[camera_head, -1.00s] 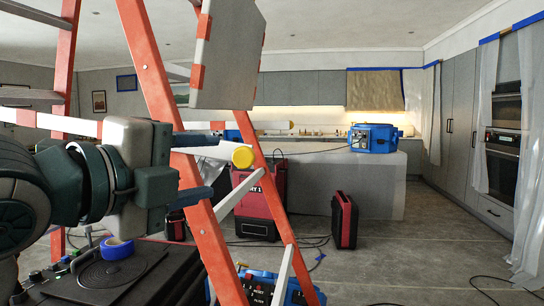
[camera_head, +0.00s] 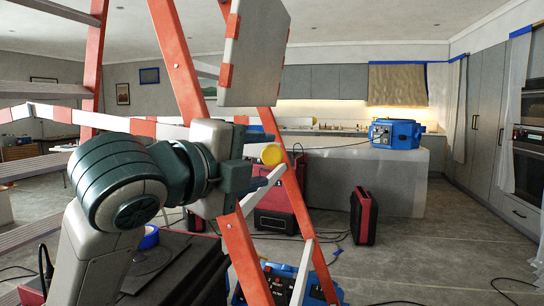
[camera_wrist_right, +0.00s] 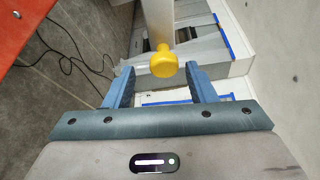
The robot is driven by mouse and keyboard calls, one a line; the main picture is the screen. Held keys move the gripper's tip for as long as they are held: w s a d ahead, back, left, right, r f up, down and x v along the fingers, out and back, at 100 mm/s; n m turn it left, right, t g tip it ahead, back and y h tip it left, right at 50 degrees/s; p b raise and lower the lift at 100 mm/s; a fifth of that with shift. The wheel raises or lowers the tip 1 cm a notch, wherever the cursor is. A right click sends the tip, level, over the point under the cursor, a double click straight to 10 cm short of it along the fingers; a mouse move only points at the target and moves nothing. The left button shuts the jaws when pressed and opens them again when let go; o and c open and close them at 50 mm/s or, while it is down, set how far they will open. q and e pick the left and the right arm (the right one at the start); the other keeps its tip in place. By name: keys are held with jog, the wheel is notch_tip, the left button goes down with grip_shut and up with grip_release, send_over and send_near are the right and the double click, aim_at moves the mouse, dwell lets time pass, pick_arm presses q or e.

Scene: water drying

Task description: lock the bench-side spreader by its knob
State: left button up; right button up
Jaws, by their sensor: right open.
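A round yellow knob (camera_head: 271,155) shows at the orange stepladder (camera_head: 178,65), and it also shows in the right wrist view (camera_wrist_right: 163,62). A pale bar (camera_wrist_right: 158,22) runs up behind it there. In the head view, a pale spreader bar (camera_head: 262,190) slants between the ladder's orange rails below the knob; its joint with the knob is not clear. My right gripper (camera_head: 264,160) is open, its blue fingers above and below the knob. In the right wrist view the knob is between the fingertips, with a gap at each side. My left gripper is out of view.
A red case (camera_head: 363,215) and dark cables lie on the floor. A blue machine (camera_head: 396,134) sits on the grey island (camera_head: 405,180). Open floor is at the right.

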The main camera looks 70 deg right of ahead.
aim_at(268, 158)
jog(key=shift+x, duration=1.9)
jog(key=shift+c, duration=0.2)
grip_shut()
jog(key=shift+r, duration=0.1)
